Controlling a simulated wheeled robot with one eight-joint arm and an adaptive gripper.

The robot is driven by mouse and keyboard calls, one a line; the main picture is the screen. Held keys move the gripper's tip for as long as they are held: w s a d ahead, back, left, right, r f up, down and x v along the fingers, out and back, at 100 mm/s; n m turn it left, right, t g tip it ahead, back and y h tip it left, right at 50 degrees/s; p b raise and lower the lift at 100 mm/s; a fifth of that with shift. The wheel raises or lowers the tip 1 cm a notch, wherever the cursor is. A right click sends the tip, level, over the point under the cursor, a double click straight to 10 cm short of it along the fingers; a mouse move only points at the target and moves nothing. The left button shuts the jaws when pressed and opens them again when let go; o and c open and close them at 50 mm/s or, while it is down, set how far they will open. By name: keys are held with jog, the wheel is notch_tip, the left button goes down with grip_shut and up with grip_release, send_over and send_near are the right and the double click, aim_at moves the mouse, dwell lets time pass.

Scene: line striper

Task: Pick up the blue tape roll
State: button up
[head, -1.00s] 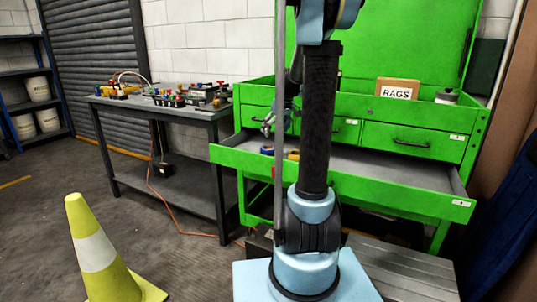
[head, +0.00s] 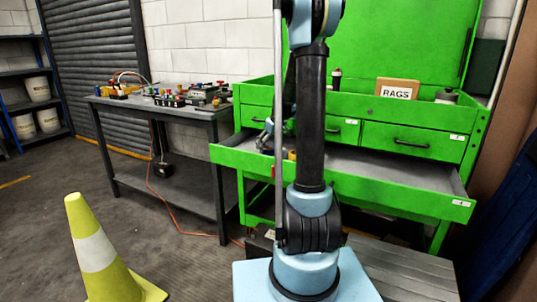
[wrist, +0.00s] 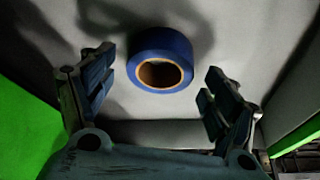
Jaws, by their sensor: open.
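The blue tape roll (wrist: 160,41) rests on the grey floor of the open drawer, its round hole facing the wrist camera. My gripper (wrist: 158,88) is open and empty, one finger on each side of the picture. The roll lies between the two fingers from left to right, a little beyond their tips, touching neither. In the head view my gripper (head: 265,136) is low over the left part of the open drawer (head: 385,182), partly behind my arm. I cannot make out the blue roll there.
A yellow-orange item (head: 292,155) sits in the drawer near my arm. Green drawer walls flank the gripper. A rags box (head: 397,89) stands on the green cabinet above. A cluttered workbench (head: 180,108) is at left, a traffic cone (head: 97,250) in front.

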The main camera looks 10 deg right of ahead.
jog(key=shift+x, duration=1.1)
jog(key=c, duration=1.2)
jog(key=shift+o, duration=0.2)
jog(key=shift+r, duration=0.15)
